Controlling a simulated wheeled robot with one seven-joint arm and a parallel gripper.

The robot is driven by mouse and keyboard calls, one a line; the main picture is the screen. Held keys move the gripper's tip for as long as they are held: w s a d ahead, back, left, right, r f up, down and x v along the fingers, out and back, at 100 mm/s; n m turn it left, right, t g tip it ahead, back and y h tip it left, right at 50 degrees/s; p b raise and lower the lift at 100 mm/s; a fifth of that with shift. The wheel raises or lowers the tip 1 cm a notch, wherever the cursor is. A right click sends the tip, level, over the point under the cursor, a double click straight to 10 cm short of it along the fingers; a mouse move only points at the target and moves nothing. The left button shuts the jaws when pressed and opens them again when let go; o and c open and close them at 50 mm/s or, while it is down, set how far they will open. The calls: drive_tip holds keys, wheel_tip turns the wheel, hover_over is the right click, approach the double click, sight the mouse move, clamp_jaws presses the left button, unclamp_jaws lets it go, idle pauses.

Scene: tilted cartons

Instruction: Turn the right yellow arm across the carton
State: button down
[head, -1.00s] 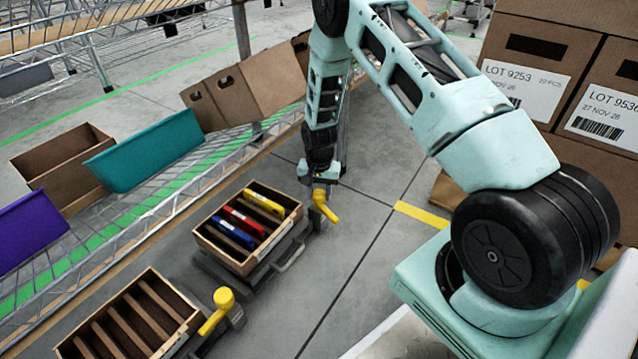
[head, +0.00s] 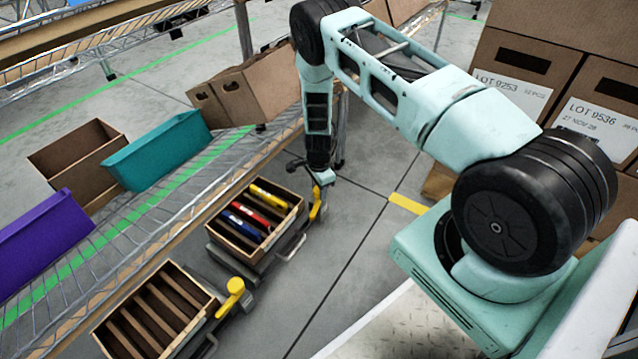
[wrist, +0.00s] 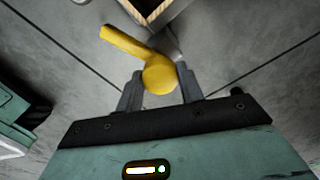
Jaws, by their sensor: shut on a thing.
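The right yellow arm (head: 315,208) stands at the right corner of the right wooden carton (head: 223,244). It points down toward the front, close beside the carton and not over it. My gripper (head: 322,181) is at its upper end. In the wrist view, my gripper's fingers (wrist: 159,88) are shut on the round yellow knob of the arm (wrist: 157,74), and its lever runs to the upper left. The carton's corner (wrist: 146,10) shows at the top there.
A second carton (head: 196,322) with empty slots stands at the lower left, with its own yellow arm (head: 233,290). A wire shelf (head: 120,230) with a teal bin (head: 158,155) and a purple bin (head: 45,235) runs along the left. Open floor (head: 350,250) lies right of the cartons.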

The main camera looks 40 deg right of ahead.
drive_tip(key=shift+m+p, duration=0.7)
drive_tip(key=shift+m, duration=0.9)
drive_tip(key=c, duration=0.9)
unclamp_jaws()
drive_tip(key=shift+r, duration=0.1)
wheel_tip(320, 180, up, 17)
drive_tip(key=p, duration=0.7)
drive_tip(key=shift+r, duration=0.1)
